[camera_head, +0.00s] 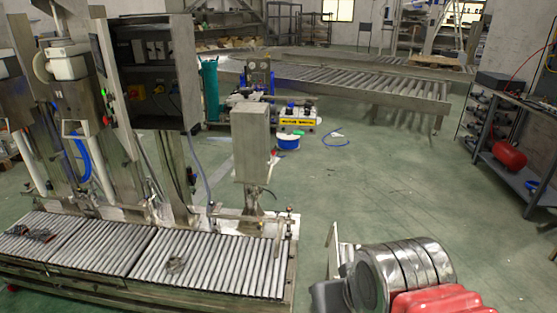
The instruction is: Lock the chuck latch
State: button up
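I cannot make out the chuck latch in this view. The twin-lance filling machine stands at the left, with an upright lance column (85,110) and another partly cut off at the left edge. A white cylindrical fitting (67,64) and a blue hose (82,158) are on the nearer column. Small red and green buttons (104,106) sit on its side. Whether any latch there is open or locked is too small to tell. My gripper is not in view.
A roller conveyor (205,268) with small dark items runs along the front left. A grey box on a post (250,143) and an open control cabinet (155,75) stand behind it. Another roller conveyor (350,84) is farther back. A workbench (520,160) is at right. Green floor (390,170) is open between.

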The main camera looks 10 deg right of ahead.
aim_at(273, 151)
jog(key=u, duration=0.05)
jog(key=i, duration=1)
jog(key=z, duration=0.05)
jog(key=k, duration=0.5)
jog(key=u, duration=2.25)
